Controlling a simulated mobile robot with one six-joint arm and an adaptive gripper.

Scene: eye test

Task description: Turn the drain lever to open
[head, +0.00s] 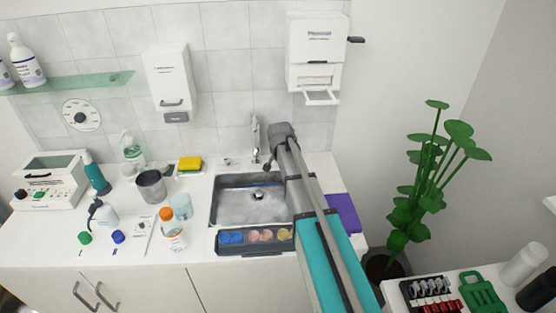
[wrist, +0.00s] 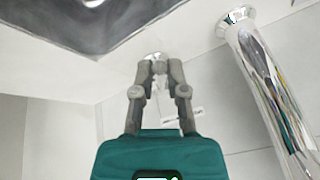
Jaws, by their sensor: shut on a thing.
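In the wrist view, my gripper (wrist: 161,66) is shut on the drain lever (wrist: 155,56), a small chrome piece at the counter behind the sink. The fingers hide most of it, so I cannot tell how far it is turned. In the head view, my wrist hangs behind the sink (head: 219,215), just right of the chrome faucet (head: 256,140); the lever is not distinguishable there. The faucet also shows at the right of the wrist view (wrist: 268,90). The sink basin holds greyish, cloudy contents around a dark drain (head: 258,195).
A tray of coloured pieces (head: 254,250) spans the sink's front. Bottles, a metal cup (head: 151,187) and a yellow sponge (head: 190,163) stand left. A purple block (head: 344,212) lies right of my arm. Dispensers (head: 172,80) (head: 316,50) hang on the wall above.

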